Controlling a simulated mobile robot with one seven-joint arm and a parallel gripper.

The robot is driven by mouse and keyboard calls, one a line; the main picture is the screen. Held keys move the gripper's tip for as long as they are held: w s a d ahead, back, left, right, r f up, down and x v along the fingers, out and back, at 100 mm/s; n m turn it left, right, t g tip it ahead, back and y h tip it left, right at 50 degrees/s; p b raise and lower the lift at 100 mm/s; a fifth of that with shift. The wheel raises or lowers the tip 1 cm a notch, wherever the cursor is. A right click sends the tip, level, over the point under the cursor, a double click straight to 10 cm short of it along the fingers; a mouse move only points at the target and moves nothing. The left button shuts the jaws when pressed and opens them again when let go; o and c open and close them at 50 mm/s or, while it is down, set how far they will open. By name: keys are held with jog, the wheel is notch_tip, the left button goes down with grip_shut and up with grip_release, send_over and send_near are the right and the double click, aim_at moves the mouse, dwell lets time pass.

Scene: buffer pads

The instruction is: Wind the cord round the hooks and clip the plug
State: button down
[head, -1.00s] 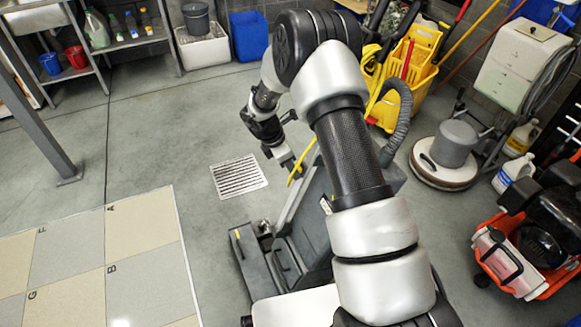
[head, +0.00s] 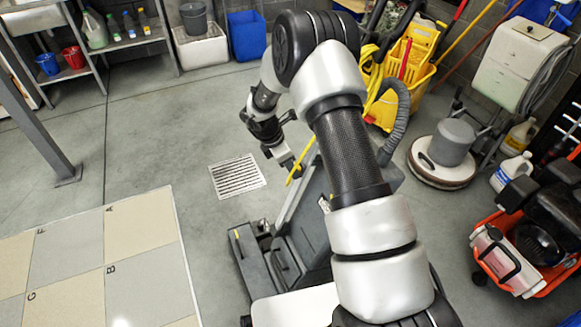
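My gripper (head: 288,162) is left of centre in the head view, at the end of my bent arm, above the floor and beside the upper part of a dark grey floor machine (head: 312,222). A short run of yellow cord (head: 301,163) slants down past the fingertips. It is too small to tell whether the fingers grip it or only touch it. More yellow cord (head: 371,72) hangs in loops behind my arm, near the yellow mop bucket. I cannot make out the hooks, the plug or its clip; my arm hides part of the machine.
A yellow mop bucket (head: 412,68) and a round floor polisher (head: 446,150) stand to the right. An orange-framed machine (head: 516,250) is at the far right. Open floor with a drain grate (head: 237,176) lies left of my gripper. Shelving (head: 125,40) stands at the back left.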

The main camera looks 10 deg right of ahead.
jog(key=shift+d+f, duration=0.1)
jog(key=shift+d, duration=0.15)
jog(key=c, duration=1.3)
grip_release()
